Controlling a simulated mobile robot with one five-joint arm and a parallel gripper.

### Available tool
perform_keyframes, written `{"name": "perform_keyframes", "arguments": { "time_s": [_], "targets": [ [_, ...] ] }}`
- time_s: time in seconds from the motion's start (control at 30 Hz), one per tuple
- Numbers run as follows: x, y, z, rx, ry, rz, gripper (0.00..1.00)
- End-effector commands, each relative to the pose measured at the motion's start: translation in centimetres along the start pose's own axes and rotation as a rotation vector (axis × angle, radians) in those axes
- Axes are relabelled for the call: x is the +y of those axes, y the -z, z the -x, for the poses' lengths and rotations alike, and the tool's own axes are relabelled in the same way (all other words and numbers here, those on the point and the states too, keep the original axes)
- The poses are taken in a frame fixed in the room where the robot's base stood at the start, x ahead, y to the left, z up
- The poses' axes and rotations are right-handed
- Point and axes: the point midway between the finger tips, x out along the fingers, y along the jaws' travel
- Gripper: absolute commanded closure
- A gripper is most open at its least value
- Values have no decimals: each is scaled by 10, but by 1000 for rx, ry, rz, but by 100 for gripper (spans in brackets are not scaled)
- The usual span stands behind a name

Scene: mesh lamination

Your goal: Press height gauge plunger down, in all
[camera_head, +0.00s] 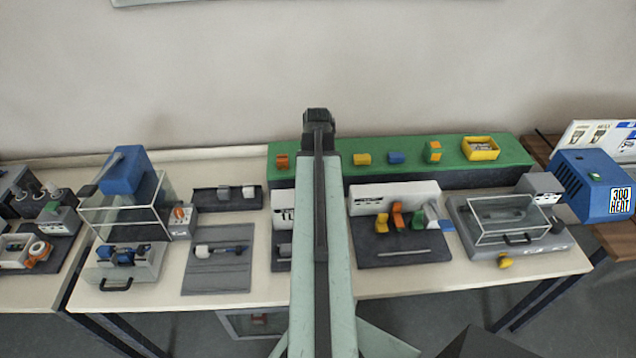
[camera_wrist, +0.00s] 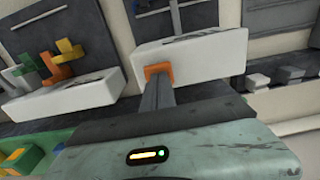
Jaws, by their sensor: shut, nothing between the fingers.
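I cannot clearly make out the height gauge plunger. A white-faced unit (camera_head: 283,208) with dark lettering and a dark base stands left of my arm and is partly hidden by it; I cannot tell whether it is the gauge. In the wrist view a white block (camera_wrist: 195,58) lies beyond my gripper (camera_wrist: 158,85). My gripper is shut and empty, with an orange piece at its tip, which overlaps the white block in the picture; contact cannot be told. In the head view the dark end of my arm shows above the bench, its fingertips hidden.
A green shelf (camera_head: 510,148) runs along the back with small coloured blocks and a yellow tray (camera_head: 480,148). A dark board (camera_head: 400,252) with orange, yellow and green pieces stands right of my arm. A clear-lidded box (camera_head: 515,225) is farther right. A grey mat (camera_head: 218,275) lies left.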

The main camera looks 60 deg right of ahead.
Motion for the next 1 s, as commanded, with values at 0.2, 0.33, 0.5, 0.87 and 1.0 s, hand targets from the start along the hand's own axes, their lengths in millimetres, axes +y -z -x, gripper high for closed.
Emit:
{"name": "perform_keyframes", "arguments": {
  "time_s": [0.2, 0.33, 0.5, 0.87, 1.0],
  "targets": [
    [0, 0, 29, -1, 0, 0, 100],
    [0, 0, 43, -1, 0, 0, 100],
    [0, 0, 61, 0, 0, 0, 100],
    [0, 0, 71, 0, 0, -1, 100],
    [0, 0, 71, 0, 0, -1, 100]
  ]
}}
